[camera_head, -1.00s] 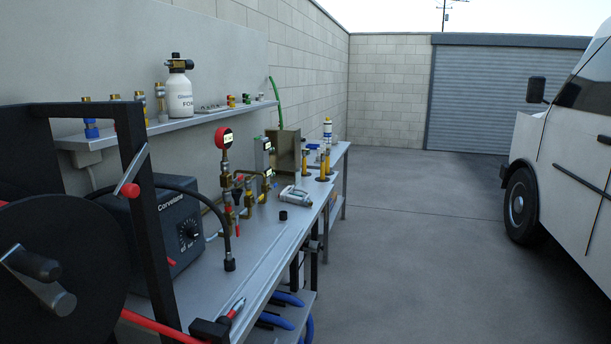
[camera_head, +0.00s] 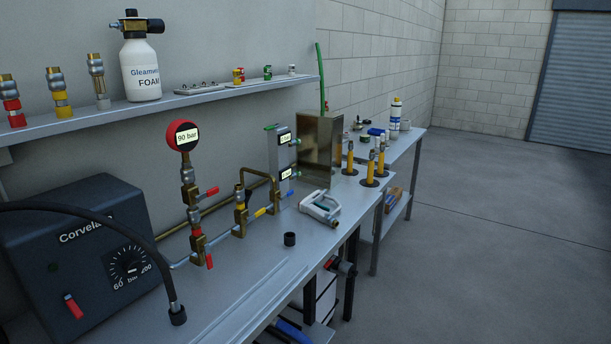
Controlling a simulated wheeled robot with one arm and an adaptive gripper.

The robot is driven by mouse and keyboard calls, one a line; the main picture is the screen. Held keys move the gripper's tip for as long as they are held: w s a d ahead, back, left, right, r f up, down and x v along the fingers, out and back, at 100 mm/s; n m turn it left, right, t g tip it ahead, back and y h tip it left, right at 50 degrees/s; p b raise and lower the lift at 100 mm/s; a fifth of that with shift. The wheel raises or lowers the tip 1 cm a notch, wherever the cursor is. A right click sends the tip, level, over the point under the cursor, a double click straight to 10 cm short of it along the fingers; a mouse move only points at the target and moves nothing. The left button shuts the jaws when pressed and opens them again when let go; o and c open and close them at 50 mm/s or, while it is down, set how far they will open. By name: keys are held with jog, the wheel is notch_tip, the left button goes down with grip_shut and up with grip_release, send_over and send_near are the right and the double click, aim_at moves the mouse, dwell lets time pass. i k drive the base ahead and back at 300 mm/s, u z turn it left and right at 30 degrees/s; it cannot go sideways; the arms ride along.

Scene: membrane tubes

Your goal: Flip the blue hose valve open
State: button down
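A brass pipe assembly stands on the metal bench (camera_head: 235,290), with a red-topped gauge (camera_head: 182,136) reading 90 bar. Its small valve levers include an upper red lever (camera_head: 208,193), a lower red lever (camera_head: 209,260) and a yellow lever (camera_head: 260,212). Part of a blue hose (camera_head: 293,331) shows under the bench at the bottom edge. My gripper is not in view.
A dark Corvelane box (camera_head: 85,255) with a dial and black hose fills the bench's left end. A shelf (camera_head: 200,98) holds fittings and a foam bottle (camera_head: 140,62). Floor (camera_head: 480,230) at right is clear.

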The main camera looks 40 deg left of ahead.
aim_at(291, 192)
jog(key=u, duration=0.55)
jog(key=i, duration=1.05)
jog(key=u, duration=1.55)
jog(key=i, duration=0.6)
jog(key=u, duration=0.6)
